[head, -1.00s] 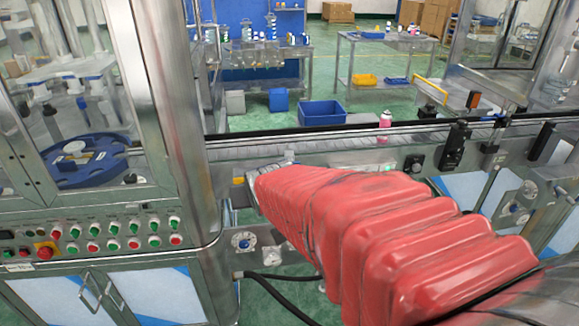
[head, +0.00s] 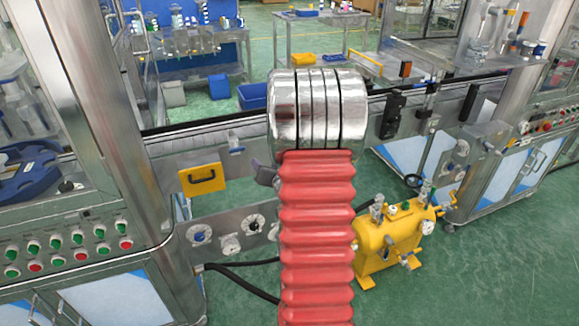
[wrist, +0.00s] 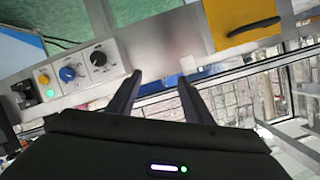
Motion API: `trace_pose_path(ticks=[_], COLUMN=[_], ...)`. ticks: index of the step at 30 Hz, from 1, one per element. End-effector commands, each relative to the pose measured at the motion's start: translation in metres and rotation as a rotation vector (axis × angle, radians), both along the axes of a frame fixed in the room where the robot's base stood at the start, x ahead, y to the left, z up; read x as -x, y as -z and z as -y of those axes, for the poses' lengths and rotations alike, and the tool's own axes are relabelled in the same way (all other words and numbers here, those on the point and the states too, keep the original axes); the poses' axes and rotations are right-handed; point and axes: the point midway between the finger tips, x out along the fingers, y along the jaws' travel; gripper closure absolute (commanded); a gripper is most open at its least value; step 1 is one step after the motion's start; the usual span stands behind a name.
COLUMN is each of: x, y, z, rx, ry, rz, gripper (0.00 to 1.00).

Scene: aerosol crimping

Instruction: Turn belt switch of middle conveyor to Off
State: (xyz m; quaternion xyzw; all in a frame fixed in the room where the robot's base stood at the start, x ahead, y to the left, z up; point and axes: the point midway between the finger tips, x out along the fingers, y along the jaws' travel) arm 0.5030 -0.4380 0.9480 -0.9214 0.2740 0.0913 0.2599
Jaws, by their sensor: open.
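In the wrist view a light panel on the conveyor's side carries a black rotary knob (wrist: 98,58), a blue knob (wrist: 67,74) and a small yellow button above a lit green one (wrist: 44,92). Their labels are unreadable, so I cannot tell which is the belt switch. My gripper (wrist: 160,82) is open and empty, its two dark fingers pointing at bare metal beside the black knob. The fingers look apart from it. The conveyor (head: 215,133) runs across behind the arm.
A yellow plate with a black handle (head: 202,179) is on the conveyor's side; it also shows in the wrist view (wrist: 240,25). Lower dials (head: 231,243) lie left of my arm. A yellow machine (head: 390,240) stands on the floor at right. A button cabinet (head: 60,275) is at left.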

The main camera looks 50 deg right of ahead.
Motion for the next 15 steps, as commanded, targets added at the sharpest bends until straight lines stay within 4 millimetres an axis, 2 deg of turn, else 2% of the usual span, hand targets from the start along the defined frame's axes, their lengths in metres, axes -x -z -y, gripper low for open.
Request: trace_pose_path(ticks=[1,6,15], x=[0.008,0.03,0.083], y=[0.012,0.039,0.082], z=[0.012,0.041,0.077], rx=[-0.017,-0.065,-0.157], ry=[0.014,0.042,0.086], rz=[0.026,0.143,0.366], gripper=[0.54,0.54,0.54])
